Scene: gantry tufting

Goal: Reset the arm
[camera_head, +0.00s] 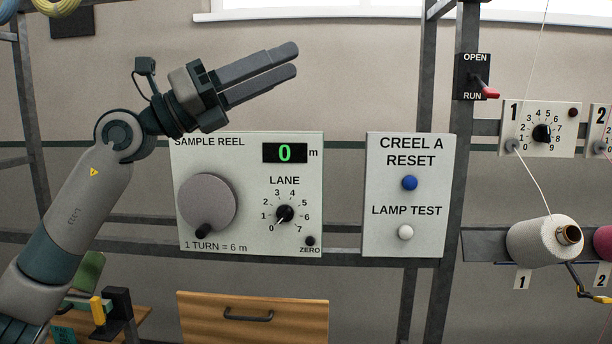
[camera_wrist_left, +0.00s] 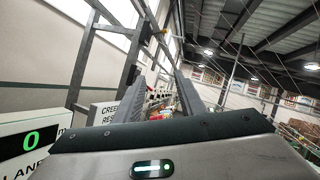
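My left arm comes in from the left, and my left gripper (camera_head: 288,61) is raised above the sample reel panel (camera_head: 249,222). Its two fingers point up and to the right in the head view, with a gap between them. In the left wrist view the fingers (camera_wrist_left: 160,85) stand apart with nothing between them. The gripper touches nothing that I can see. My right gripper is in neither view.
The creel reset panel (camera_head: 410,240) has a blue button (camera_head: 409,183) and a white button (camera_head: 405,232). An open/run switch (camera_head: 480,84) has a red-tipped lever. A yarn cone (camera_head: 545,242) sits at right. A wooden drawer (camera_head: 252,325) is below.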

